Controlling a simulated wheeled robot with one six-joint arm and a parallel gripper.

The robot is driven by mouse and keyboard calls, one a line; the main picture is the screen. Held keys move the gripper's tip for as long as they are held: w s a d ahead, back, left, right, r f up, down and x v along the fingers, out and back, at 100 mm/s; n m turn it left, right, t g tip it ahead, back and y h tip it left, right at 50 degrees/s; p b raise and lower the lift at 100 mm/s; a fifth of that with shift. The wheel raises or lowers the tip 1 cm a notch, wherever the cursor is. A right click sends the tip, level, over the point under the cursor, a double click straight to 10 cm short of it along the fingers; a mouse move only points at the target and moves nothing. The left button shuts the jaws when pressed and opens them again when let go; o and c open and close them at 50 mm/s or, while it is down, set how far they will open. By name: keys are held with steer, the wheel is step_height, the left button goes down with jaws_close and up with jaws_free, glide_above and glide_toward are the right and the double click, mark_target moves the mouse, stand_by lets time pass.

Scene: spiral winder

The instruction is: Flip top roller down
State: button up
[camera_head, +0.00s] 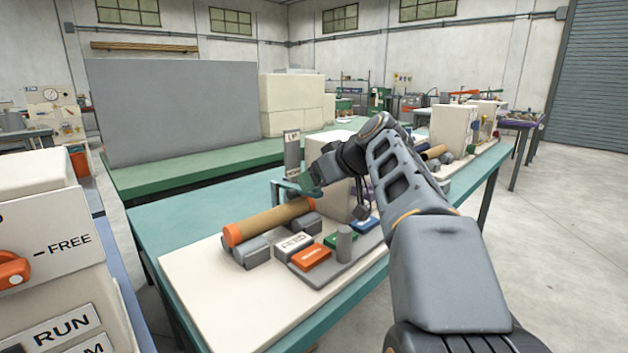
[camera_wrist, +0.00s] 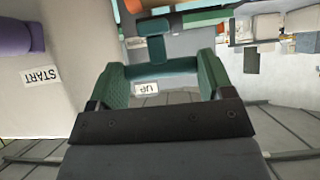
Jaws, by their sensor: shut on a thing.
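The spiral winder's cream base (camera_head: 215,300) stands on a teal table. A brown tube with orange ends (camera_head: 268,221) lies on grey rollers (camera_head: 252,250). Behind the tube, a teal frame (camera_head: 277,190) stands beside a grey upright plate marked UP (camera_head: 291,153). My gripper (camera_head: 312,180) is at the right of this plate, above the tube's far end. In the wrist view, my gripper's green fingers (camera_wrist: 160,78) are shut on a teal bar (camera_wrist: 157,71), which joins a short post (camera_wrist: 157,47). The UP label (camera_wrist: 146,89) shows below the bar. The top roller itself is not clearly visible.
A START label (camera_wrist: 40,76) is on a cream housing at the wrist view's left. A cream box with RUN and FREE labels (camera_head: 50,240) is at the near left.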

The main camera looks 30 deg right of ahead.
steer(key=shift+s+d+f+b, duration=0.15)
steer(key=shift+f+b, duration=0.25)
steer(key=shift+f, duration=0.25)
steer(key=shift+s+a+f+b, duration=0.15)
steer(key=shift+f+b, duration=0.2)
steer(key=shift+f, duration=0.3)
steer(key=shift+d, duration=0.1)
steer(key=o, duration=1.3)
steer(key=shift+r, duration=0.1)
steer(key=shift+r, duration=0.15)
steer(key=shift+s+d+r, duration=0.1)
steer(key=shift+s+r, duration=0.15)
steer(key=shift+s, duration=0.1)
steer(key=p+v, duration=0.3)
steer(key=v, duration=0.9)
steer(key=shift+s+r+p, duration=0.2)
steer(key=shift+s+p, duration=0.15)
steer(key=shift+p, duration=0.05)
steer(key=shift+d, duration=0.1)
